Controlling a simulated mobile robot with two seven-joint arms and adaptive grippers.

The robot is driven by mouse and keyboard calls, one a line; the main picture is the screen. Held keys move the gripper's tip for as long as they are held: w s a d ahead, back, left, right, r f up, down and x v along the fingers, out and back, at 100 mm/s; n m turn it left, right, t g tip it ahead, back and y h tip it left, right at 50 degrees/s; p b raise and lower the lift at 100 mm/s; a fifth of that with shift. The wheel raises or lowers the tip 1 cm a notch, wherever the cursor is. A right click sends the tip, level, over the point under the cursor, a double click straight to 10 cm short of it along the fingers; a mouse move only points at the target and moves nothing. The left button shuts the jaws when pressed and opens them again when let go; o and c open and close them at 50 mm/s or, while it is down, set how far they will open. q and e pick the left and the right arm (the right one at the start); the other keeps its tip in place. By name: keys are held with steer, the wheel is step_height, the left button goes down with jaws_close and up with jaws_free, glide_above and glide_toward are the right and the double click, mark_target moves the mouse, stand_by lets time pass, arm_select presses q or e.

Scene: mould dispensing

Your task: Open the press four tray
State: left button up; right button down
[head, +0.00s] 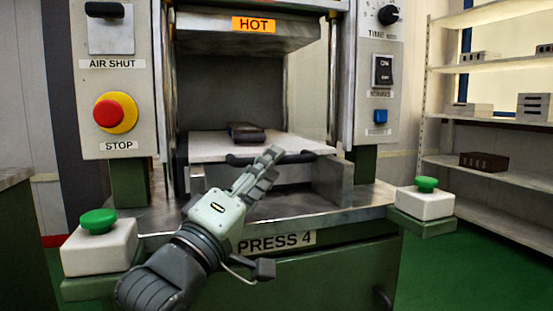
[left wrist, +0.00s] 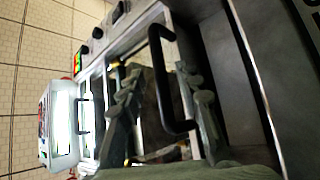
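The press four tray (head: 208,148) is a pale flat plate inside the press opening, with a black bar handle (head: 240,160) along its front edge. A dark mould block (head: 246,133) lies on it. My left gripper (head: 270,156) reaches up to the front of the tray, its fingertips overlapping the handle in the head view. In the left wrist view the two fingers of my left gripper (left wrist: 162,90) stand apart, with a black handle (left wrist: 164,85) showing between them. I cannot tell whether they touch it. My right gripper is not in view.
A "HOT" plate (head: 254,25) hangs above the tray. Green buttons on white boxes stand left (head: 98,228) and right (head: 425,193) of the press front. A red stop button (head: 112,113) is on the left panel. Shelves (head: 490,170) with blocks stand at the right.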

arm_select(q)
steer(key=shift+x, duration=1.5)
jaws_close()
